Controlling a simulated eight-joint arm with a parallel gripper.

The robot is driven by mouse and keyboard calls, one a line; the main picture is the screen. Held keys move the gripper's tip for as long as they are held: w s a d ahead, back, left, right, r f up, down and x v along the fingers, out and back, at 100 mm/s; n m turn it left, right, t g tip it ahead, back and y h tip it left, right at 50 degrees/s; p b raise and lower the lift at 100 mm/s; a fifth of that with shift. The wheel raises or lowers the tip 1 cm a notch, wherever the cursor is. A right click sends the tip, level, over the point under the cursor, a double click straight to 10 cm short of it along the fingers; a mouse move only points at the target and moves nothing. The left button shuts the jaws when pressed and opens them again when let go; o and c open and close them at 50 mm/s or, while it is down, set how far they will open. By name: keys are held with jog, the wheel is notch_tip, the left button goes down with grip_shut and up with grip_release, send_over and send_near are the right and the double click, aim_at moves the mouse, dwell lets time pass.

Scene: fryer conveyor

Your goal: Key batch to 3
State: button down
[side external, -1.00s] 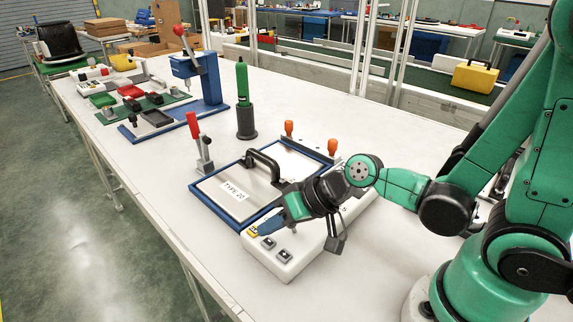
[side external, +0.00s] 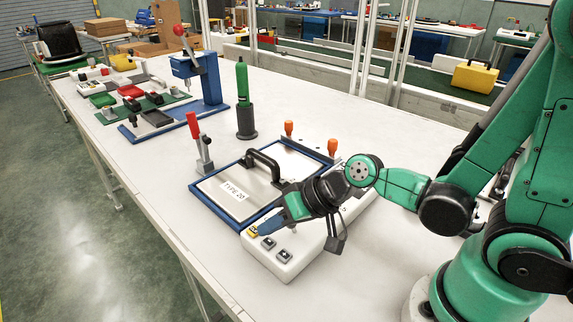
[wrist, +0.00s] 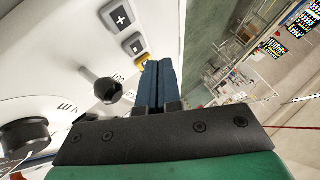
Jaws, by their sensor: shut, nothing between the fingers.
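The white control box (side external: 293,266) stands on the bench in front of my arm. On its near end it has two grey square keys (side external: 276,249) and a yellow key (side external: 252,233). In the wrist view one grey key (wrist: 121,18) shows a plus sign; the mark on the other (wrist: 135,44) is hard to read. My gripper (side external: 261,231) is shut and empty, with its blue fingertips (wrist: 157,66) right beside the yellow key (wrist: 143,61) and partly covering it. I cannot tell whether they touch it. No batch reading is visible.
A black stalk knob (wrist: 105,90) and a larger dark knob (wrist: 25,140) rise from the box beside the fingers. Behind the box lies a blue-framed plate (side external: 240,190) with a black handle (side external: 263,160). A red-handled clamp (side external: 198,140) and green bottle (side external: 243,90) stand further back.

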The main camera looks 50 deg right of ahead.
aim_at(274, 243)
jog(key=shift+r, duration=0.1)
jog(key=shift+r, duration=2.9)
jog(key=s+d+r+n+h, duration=0.1)
jog(key=d+h, duration=0.4)
jog(key=d, duration=0.3)
jog(key=shift+s+d+r+n, duration=0.15)
jog(key=shift+s+d+n, duration=0.05)
jog(key=shift+s+n, duration=0.2)
